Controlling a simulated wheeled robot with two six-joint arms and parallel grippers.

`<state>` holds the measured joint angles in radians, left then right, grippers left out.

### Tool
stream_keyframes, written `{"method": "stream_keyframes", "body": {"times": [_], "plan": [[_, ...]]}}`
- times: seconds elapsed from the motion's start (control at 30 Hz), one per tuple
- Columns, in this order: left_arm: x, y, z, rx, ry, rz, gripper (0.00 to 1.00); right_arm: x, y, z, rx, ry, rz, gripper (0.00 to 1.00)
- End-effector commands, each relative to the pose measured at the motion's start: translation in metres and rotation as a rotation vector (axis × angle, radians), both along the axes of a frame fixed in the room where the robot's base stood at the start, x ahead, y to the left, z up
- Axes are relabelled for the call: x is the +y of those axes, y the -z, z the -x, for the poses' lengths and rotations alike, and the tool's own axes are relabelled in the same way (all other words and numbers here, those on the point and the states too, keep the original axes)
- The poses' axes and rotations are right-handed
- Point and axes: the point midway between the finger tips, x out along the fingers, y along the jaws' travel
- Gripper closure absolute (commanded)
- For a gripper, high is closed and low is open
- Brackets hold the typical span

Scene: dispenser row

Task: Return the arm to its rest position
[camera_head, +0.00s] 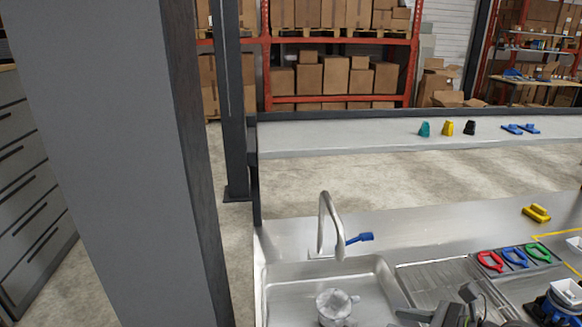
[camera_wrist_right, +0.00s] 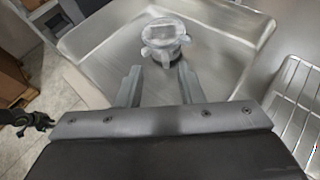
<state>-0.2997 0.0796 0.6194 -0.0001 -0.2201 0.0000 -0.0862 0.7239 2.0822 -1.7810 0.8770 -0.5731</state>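My right gripper (camera_wrist_right: 158,72) is open in the right wrist view, with nothing between its two grey fingers.
A curved faucet (camera_head: 327,222) with a blue lever stands behind the sink. A grey pillar (camera_head: 115,150) stands at left. A shelf (camera_head: 350,135) holds small coloured items.

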Motion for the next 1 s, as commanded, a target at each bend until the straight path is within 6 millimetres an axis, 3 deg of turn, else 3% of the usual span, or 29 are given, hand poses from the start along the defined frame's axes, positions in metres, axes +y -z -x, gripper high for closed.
{"method": "stream_keyframes", "body": {"times": [0.13,0.23,0.4,0.5,0.63,0.73,0.9,1.0], "plan": [[0.000,0.000,0.000,0.000,0.000,0.000,0.64,0.019,-0.035,0.001,-0.044,0.095,-0.319,0.66],[0.000,0.000,0.000,0.000,0.000,0.000,0.64,0.019,-0.065,0.001,-0.064,0.199,-0.594,0.66],[0.000,0.000,0.000,0.000,0.000,-0.001,0.64,-0.008,-0.100,0.003,-0.059,0.416,-1.050,0.66],[0.001,0.000,0.000,0.000,0.000,-0.001,0.64,-0.035,-0.105,0.006,-0.034,0.569,-1.309,0.66],[0.001,0.000,0.000,0.000,0.000,-0.001,0.64,-0.073,-0.093,0.016,0.018,0.795,-1.625,0.66],[0.001,0.000,0.000,0.000,0.000,-0.001,0.64,-0.098,-0.070,0.029,0.075,0.988,-1.848,0.66],[0.001,0.000,0.000,-0.001,0.000,-0.001,0.64,-0.122,-0.011,0.064,0.207,1.366,-2.173,0.66],[0.001,0.000,0.000,-0.001,0.000,-0.001,0.64,-0.122,0.029,0.092,0.306,1.615,-2.319,0.66]]}}
